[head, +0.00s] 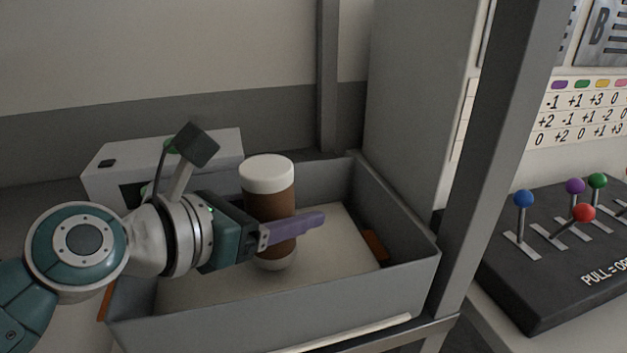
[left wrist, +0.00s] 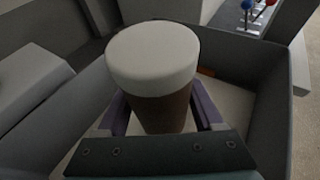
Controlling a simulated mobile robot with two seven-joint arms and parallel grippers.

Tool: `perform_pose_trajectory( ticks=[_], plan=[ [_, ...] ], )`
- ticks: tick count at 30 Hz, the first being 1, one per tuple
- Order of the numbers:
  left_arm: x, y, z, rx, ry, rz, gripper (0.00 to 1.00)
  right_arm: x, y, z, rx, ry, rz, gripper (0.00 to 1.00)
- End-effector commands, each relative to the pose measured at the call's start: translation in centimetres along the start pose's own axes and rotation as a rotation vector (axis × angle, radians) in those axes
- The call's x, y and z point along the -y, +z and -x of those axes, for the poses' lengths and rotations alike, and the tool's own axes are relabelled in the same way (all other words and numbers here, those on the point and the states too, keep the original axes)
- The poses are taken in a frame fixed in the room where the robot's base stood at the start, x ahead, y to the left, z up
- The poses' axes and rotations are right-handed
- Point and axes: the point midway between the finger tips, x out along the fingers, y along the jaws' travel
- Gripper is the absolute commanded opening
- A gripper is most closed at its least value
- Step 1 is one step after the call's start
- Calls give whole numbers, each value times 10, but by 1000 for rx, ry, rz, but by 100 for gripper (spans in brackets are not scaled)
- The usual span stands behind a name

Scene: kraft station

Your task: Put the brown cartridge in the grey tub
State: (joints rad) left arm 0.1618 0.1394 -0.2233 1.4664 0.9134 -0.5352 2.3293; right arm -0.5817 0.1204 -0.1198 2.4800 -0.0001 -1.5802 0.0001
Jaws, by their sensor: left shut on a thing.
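The brown cartridge (head: 283,205) is a brown cylinder with a white cap and a white bottom end. It stands upright in my left gripper (head: 292,230), whose purple fingers are shut around its middle. The cartridge is inside the outline of the grey tub (head: 400,284); I cannot tell whether its bottom touches the tub's pale floor. In the left wrist view the cartridge (left wrist: 153,75) is between the two fingers, with the tub's wall (left wrist: 262,90) behind and to the right. Its lower part is hidden there. My right gripper is not in view.
A light grey box (head: 215,150) stands behind the tub at left. A grey post (head: 495,150) rises at the tub's right. Beyond it is a dark panel (head: 540,290) with coloured-knob levers.

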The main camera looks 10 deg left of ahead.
Motion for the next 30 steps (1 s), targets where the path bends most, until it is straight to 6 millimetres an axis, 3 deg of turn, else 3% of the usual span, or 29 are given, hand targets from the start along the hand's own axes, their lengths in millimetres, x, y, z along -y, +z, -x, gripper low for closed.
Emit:
perform_pose_trajectory(
  ticks=[18, 19, 27, 30],
  plan=[
    [0, -9, -4, 2, 0, 0, 0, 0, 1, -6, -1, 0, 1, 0],
    [0, -10, -4, 0, 0, 0, 69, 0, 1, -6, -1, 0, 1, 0],
    [0, -10, -4, 0, 0, 0, 98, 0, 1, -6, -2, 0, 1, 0],
    [0, -10, -4, 0, 0, 0, 98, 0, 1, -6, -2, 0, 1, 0]
  ],
)
